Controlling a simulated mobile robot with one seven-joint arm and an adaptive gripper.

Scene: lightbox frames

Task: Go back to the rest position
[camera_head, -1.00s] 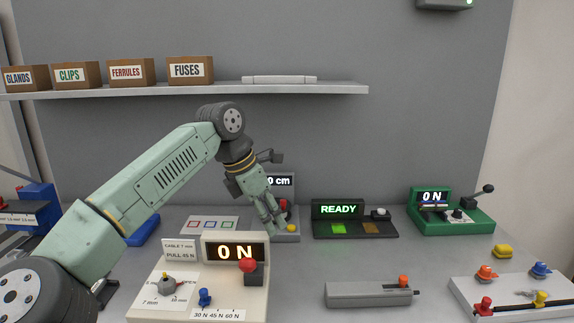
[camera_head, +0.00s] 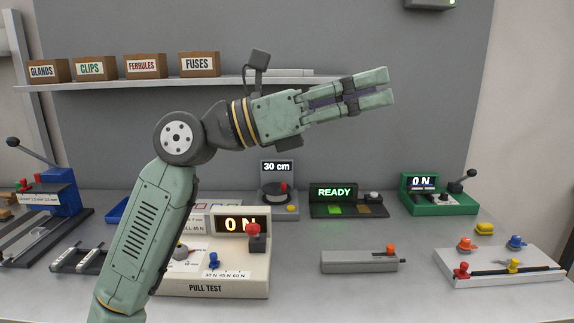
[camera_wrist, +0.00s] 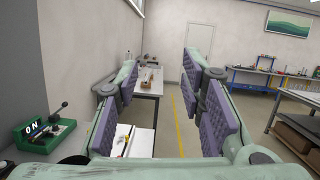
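My gripper (camera_head: 388,86) is raised well above the bench in the head view, in front of the grey back wall and the shelf's right part. Its fingers point right and slightly up. In the wrist view my gripper (camera_wrist: 160,75) has its two purple-padded fingers spread apart, with nothing between them. Beyond the fingers I see the room, a yellow floor line (camera_wrist: 179,122) and a far table (camera_wrist: 150,82).
The bench (camera_head: 350,295) carries a pull tester (camera_head: 215,287) reading 0 N, a 30 cm device (camera_head: 278,207), a READY panel (camera_head: 335,209), a green lever tester (camera_head: 440,205) and a white fixture (camera_head: 500,268). Boxes stand on the shelf (camera_head: 150,83), left of my gripper.

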